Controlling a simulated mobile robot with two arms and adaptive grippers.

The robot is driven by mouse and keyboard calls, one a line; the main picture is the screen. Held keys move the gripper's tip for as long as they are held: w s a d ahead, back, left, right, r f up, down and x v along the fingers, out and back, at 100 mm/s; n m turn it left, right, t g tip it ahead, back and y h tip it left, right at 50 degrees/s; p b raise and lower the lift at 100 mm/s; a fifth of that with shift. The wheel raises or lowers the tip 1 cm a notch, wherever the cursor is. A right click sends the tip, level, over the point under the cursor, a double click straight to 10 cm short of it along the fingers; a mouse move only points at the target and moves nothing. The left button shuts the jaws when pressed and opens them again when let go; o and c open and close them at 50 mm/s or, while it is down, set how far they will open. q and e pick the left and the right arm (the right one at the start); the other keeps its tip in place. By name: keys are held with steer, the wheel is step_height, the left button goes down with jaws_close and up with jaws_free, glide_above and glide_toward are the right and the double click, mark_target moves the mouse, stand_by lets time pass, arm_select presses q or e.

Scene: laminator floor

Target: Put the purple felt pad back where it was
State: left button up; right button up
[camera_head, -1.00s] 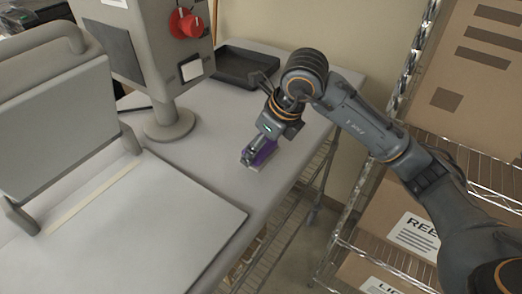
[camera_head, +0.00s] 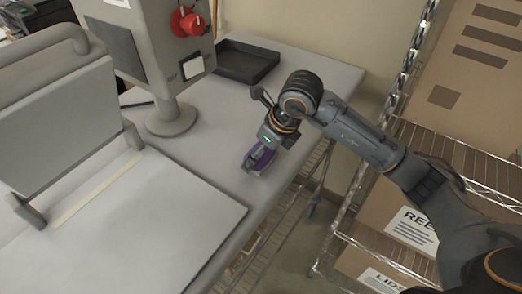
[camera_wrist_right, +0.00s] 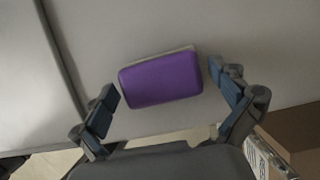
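The purple felt pad (camera_wrist_right: 161,79) lies between the fingers of my right gripper (camera_wrist_right: 163,83) in the right wrist view. A thin pale edge shows behind the pad; I cannot tell what it belongs to. The fingers are spread, one on each side of the pad. A gap shows on the right, and the left finger is very close to the pad. In the head view the pad (camera_head: 265,157) is partly hidden by the right gripper (camera_head: 256,160), which points down near the table's right edge. My left gripper is not in view.
A grey press with a flat plate (camera_head: 150,220) stands at the left, with a column and a control box with a red knob (camera_head: 189,21). A dark empty tray (camera_head: 247,62) is at the back of the table (camera_head: 212,130). A wire shelf with cartons (camera_head: 400,215) is at the right.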

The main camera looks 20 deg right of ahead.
steer(key=shift+r, duration=0.15)
steer(key=b+v, duration=0.2)
steer(key=v, duration=1)
stand_by(0.3)
